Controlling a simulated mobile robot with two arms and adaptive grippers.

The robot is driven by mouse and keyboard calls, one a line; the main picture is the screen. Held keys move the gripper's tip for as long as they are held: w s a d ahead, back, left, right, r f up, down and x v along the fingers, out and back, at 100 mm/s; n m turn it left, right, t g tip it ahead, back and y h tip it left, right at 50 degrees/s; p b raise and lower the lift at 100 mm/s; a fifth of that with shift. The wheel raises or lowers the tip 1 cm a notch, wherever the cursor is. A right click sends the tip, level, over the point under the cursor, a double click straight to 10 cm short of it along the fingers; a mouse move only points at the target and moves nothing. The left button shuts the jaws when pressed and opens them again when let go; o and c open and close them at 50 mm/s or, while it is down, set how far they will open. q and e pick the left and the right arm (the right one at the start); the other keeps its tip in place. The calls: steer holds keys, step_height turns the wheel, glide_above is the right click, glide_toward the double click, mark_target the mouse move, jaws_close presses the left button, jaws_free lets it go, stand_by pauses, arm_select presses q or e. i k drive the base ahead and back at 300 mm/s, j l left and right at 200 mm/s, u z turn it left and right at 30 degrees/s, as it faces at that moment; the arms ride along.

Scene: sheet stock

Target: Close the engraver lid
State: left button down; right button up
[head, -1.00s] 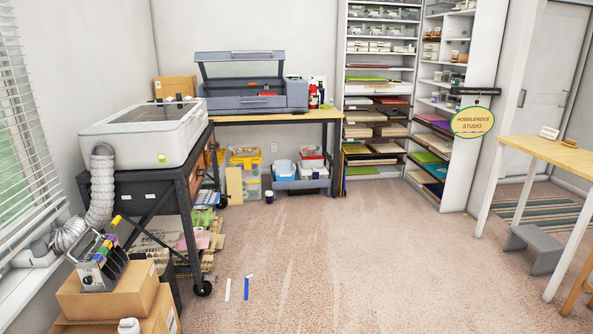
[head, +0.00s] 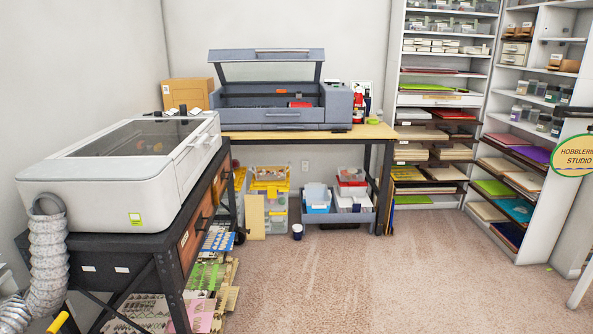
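Two engraver-like machines are in view. A grey-blue engraver (head: 285,118) stands on a wooden-topped table against the back wall. Its lid (head: 267,55) is raised, with a window in it, and a red item (head: 300,104) shows in or at its front opening. A white machine (head: 120,170) stands on a black bench at the left. Its dark-windowed lid (head: 135,137) is down. Neither of my grippers shows in the view.
A wooden-topped table (head: 350,132) carries the grey-blue engraver, with a red extinguisher (head: 358,105) at its right end. Bins (head: 340,208) sit beneath. A ribbed hose (head: 48,255) hangs from the white machine at left. Shelves (head: 480,115) fill the right. The carpet (head: 370,275) in the middle is clear.

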mark_target(216, 57)
steer(key=i, duration=2.25)
